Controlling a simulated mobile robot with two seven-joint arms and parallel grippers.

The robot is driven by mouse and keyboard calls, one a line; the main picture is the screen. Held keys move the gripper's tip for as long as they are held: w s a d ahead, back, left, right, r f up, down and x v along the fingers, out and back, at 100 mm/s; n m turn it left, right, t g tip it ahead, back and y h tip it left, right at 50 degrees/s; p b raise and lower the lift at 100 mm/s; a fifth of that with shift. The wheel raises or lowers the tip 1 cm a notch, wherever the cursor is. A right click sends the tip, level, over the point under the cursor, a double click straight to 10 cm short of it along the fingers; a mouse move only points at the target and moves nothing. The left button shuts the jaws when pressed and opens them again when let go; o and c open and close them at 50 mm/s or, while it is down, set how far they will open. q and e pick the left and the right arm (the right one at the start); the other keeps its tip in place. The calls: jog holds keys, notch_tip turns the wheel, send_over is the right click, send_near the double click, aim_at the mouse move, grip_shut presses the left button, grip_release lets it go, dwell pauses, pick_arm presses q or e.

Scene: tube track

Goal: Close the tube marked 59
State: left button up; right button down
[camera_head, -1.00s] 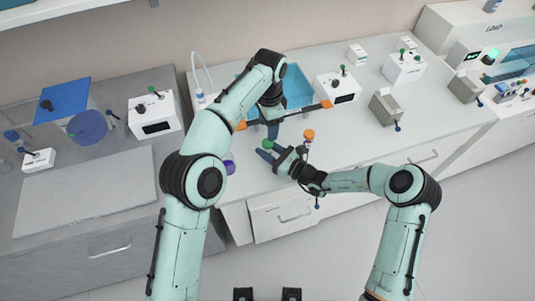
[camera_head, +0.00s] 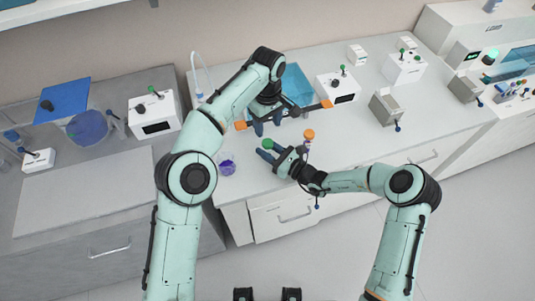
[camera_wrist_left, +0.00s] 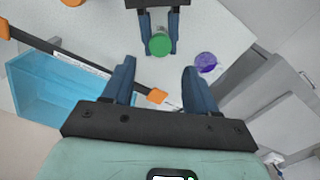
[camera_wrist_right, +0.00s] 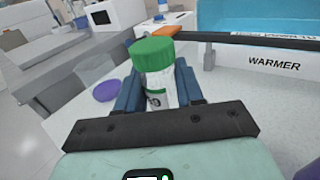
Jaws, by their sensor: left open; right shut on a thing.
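My right gripper (camera_wrist_right: 158,92) is shut on an upright white tube (camera_wrist_right: 160,88) with a green cap (camera_wrist_right: 153,52). The tube's label is partly hidden by the fingers; a 9 shows on it. The cap sits on the tube's top; I cannot tell how tight it is. In the head view the green cap (camera_head: 268,143) shows at my right gripper's fingertips. My left gripper (camera_wrist_left: 155,75) is open and empty, above the counter. In the left wrist view the green cap (camera_wrist_left: 160,43) lies beyond its fingers, apart from them.
A blue warmer bath (camera_head: 297,84) stands behind, with a dark orange-ended bar (camera_wrist_left: 85,62) along its front. An orange-capped thing (camera_head: 308,135) is just right of my right gripper.

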aim_at(268, 142)
pick_arm(q)
jog(key=shift+n, duration=0.3)
jog(key=shift+f, duration=4)
